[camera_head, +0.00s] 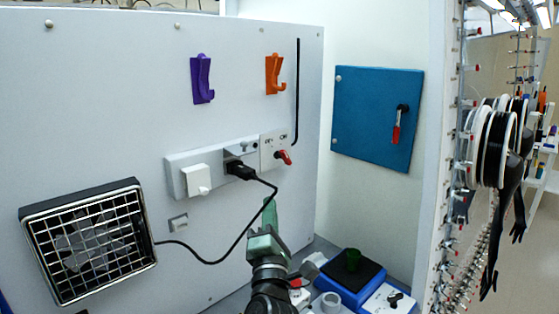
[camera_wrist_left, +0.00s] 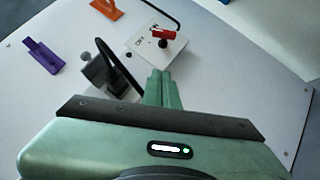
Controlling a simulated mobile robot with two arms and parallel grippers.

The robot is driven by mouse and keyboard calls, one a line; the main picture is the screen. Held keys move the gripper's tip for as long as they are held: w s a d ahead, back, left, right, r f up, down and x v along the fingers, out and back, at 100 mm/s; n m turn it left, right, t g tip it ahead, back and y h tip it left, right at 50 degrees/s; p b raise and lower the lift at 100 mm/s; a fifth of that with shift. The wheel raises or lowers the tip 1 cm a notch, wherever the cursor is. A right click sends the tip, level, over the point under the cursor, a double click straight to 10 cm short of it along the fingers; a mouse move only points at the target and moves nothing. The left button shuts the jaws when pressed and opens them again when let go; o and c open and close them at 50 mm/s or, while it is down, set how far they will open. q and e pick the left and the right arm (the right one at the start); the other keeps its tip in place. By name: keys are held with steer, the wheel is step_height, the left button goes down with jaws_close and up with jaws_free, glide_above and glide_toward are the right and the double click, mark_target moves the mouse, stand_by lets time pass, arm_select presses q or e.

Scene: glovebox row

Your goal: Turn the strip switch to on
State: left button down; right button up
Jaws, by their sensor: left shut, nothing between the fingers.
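The strip switch is a red handle (camera_head: 284,157) on a small white plate (camera_head: 268,150) at the right end of the wall strip. Two small labels sit above it, too small to read surely. In the head view the handle points down to the right; it also shows in the left wrist view (camera_wrist_left: 163,33). My left gripper (camera_head: 269,206), green, is shut and empty. It is below the switch plate, apart from the handle. In the left wrist view its closed fingertips (camera_wrist_left: 160,76) lie below the plate. My right gripper is not in view.
A black plug (camera_head: 240,170) with a cable sits in the strip, left of the switch; the cable runs close to my gripper, to a fan (camera_head: 88,240). A white plug (camera_head: 197,180) is further left. Purple (camera_head: 202,80) and orange (camera_head: 274,74) hooks are above. A blue scale (camera_head: 350,279) stands below right.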

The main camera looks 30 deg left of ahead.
arm_select(q)
step_height(320, 180, up, 2)
steer(key=b, duration=0.2)
glide_toward(281, 155)
steer(key=f+x, duration=0.1)
steer(key=x, duration=0.5)
steer(key=shift+r, duration=0.25)
steer(key=shift+a, duration=0.15)
steer(key=shift+r, duration=0.15)
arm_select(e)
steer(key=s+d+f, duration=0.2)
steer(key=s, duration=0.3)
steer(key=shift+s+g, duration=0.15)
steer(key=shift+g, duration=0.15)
arm_select(q)
steer(key=shift+w+r+p, duration=0.1)
steer(key=shift+r+p, duration=0.1)
steer(key=shift+p, duration=0.3)
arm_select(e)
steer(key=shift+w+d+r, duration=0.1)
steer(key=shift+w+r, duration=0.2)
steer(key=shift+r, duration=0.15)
